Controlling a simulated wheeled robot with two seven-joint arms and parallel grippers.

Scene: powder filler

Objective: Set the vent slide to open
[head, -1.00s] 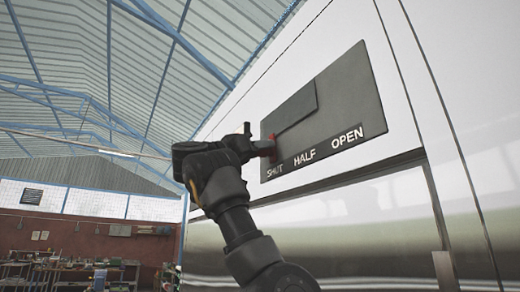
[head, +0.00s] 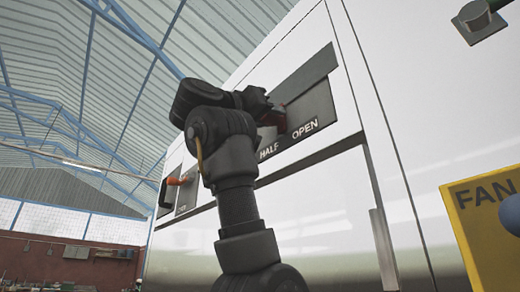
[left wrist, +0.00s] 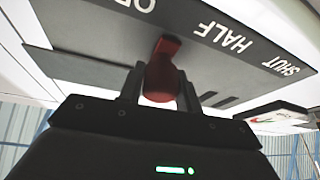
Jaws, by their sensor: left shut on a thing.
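The vent slide is a dark grey plate (head: 308,74) on a grey panel on the white machine wall. Labels HALF and OPEN show below it in the head view; SHUT is hidden behind my arm. Its red handle (left wrist: 163,68) stands between the fingers of my left gripper (left wrist: 158,92) in the left wrist view, and the fingers are shut on it. There the handle lies between the HALF and OPEN labels. In the head view my left gripper (head: 270,104) reaches the panel and mostly hides the handle. My right gripper is not in view.
Left of my arm, a smaller panel with an orange handle (head: 176,181) sits on the same wall. At right are a yellow FAN plate (head: 482,212) with a blue knob (head: 511,214) and a grey fitting (head: 474,17) above.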

